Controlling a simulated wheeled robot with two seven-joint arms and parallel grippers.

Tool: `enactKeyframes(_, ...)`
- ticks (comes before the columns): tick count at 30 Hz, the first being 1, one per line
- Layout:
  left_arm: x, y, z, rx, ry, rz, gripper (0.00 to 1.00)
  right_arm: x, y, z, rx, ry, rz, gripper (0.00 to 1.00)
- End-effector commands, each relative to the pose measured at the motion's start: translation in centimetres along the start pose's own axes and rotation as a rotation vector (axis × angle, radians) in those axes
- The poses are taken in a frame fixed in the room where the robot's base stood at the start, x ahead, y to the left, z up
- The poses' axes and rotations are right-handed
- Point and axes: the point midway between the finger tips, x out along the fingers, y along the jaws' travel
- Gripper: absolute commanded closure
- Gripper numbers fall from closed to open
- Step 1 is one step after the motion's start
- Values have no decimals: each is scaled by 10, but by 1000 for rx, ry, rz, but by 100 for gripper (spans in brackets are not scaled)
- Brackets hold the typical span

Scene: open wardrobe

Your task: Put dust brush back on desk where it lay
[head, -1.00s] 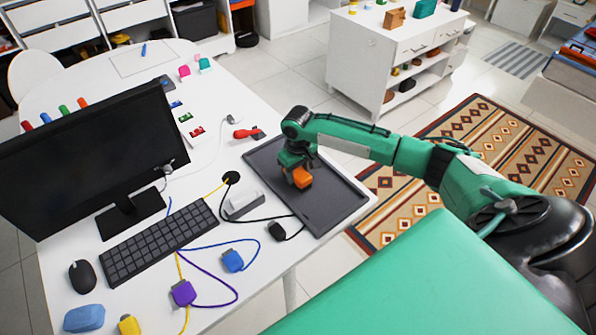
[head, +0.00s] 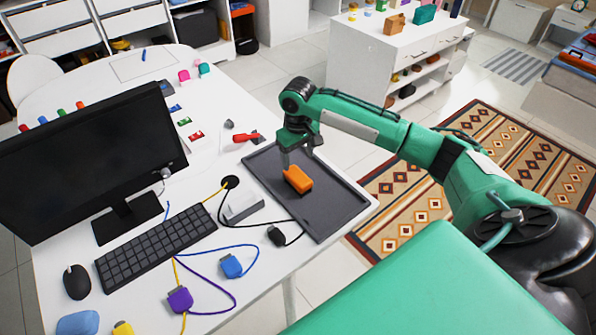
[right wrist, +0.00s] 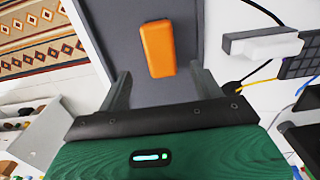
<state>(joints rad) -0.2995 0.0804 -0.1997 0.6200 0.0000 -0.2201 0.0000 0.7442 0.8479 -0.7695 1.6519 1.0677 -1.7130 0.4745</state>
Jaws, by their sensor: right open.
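An orange block (head: 298,179) lies on the dark grey tray or mat (head: 335,210) at the desk's right side. It also shows in the right wrist view (right wrist: 158,48). I cannot tell whether it is the dust brush, as no bristles show. A red-handled thing with a dark part (head: 246,136), perhaps a brush, lies on the desk just behind the mat. My right gripper (head: 297,157) is open and empty above the orange block. In the right wrist view its two fingers (right wrist: 160,80) stand apart, with the block just ahead of them. My left gripper is out of view.
The monitor (head: 95,160), keyboard (head: 155,247) and a grey-white box (head: 243,206) stand left of the mat. Cables with a blue plug (head: 231,266) and a purple plug (head: 180,300) lie in front. The mat's front half is clear.

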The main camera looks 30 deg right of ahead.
Motion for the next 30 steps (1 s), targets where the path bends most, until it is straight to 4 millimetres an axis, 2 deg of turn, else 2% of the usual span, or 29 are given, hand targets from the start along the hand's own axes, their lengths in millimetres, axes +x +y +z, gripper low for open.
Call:
enactKeyframes(3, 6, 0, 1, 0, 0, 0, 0, -18, 0, -1, 0, 3, -1, 33)
enactKeyframes(9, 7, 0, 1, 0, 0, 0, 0, -34, 0, 0, -1, 1, 0, 33)
enactKeyframes(30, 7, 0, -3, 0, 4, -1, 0, -34, 0, 0, -1, -1, -1, 33)
